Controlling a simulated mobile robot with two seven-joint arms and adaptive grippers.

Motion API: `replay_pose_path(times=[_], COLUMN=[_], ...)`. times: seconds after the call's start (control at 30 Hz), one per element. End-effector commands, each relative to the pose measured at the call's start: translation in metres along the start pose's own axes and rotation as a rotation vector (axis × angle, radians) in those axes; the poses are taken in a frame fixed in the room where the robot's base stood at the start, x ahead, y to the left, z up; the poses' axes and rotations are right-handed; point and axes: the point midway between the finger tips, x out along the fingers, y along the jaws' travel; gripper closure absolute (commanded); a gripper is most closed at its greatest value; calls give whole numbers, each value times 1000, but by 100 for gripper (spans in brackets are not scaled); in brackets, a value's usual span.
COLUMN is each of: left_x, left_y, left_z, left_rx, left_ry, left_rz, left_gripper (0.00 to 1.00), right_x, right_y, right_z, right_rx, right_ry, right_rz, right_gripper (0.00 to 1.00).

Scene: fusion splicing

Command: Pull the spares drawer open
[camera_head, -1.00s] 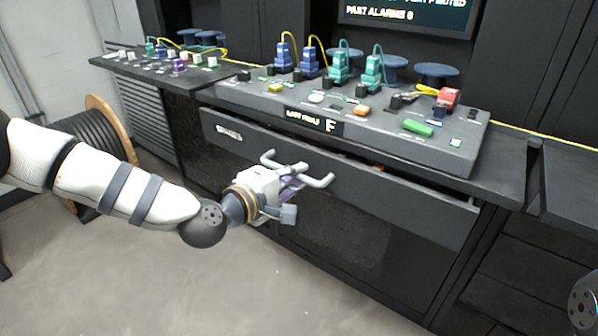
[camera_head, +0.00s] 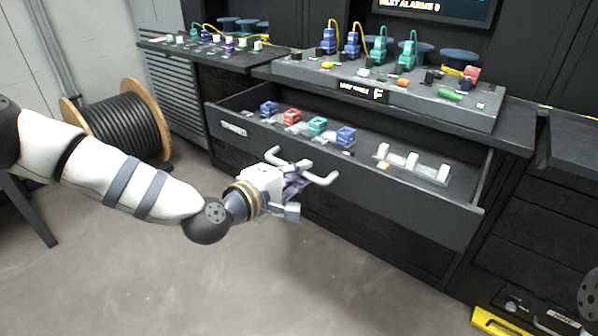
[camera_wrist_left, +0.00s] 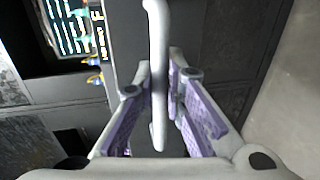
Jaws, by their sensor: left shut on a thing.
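The spares drawer (camera_head: 400,195) stands well out from the bench, with its inside in view. Its label plate (camera_head: 233,128) is at the left of the front. My left gripper (camera_head: 296,184) is shut on the drawer's pale bar handle (camera_head: 318,179). In the left wrist view the handle (camera_wrist_left: 158,50) runs between the two purple-padded fingers (camera_wrist_left: 160,95). Inside the drawer lie blue, red and teal connectors (camera_head: 316,126) and a rack with white pieces (camera_head: 412,164). My right gripper is not in view.
A sloped console (camera_head: 350,82) with connectors and buttons sits above the drawer. A cable reel (camera_head: 125,130) stands on the floor at left. A yellow-edged case (camera_head: 490,322) lies at lower right. The floor in front of the drawer is clear.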

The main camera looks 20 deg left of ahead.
Motion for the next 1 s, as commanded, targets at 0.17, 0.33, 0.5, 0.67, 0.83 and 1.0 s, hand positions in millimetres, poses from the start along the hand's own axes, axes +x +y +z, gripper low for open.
replay_pose_path(times=[0.17, 0.33, 0.5, 0.67, 0.83, 1.0], left_x=[0, 0, 0, 0, -22, -70], left_y=[1, 1, 1, 1, 1, 1], left_z=[0, 0, 0, 0, -1, -1], left_rx=[1, 1, 1, 0, -3, -4], left_ry=[-1, -1, 0, 0, 1, 3], left_rz=[3, 2, 2, 2, 2, 2], left_gripper=[100, 81, 69, 69, 69, 69], right_x=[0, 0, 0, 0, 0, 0], right_y=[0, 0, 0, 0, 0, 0], right_z=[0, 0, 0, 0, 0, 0], right_rx=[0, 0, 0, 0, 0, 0], right_ry=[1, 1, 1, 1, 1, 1], right_rz=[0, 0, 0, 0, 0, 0], right_gripper=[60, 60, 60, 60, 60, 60])
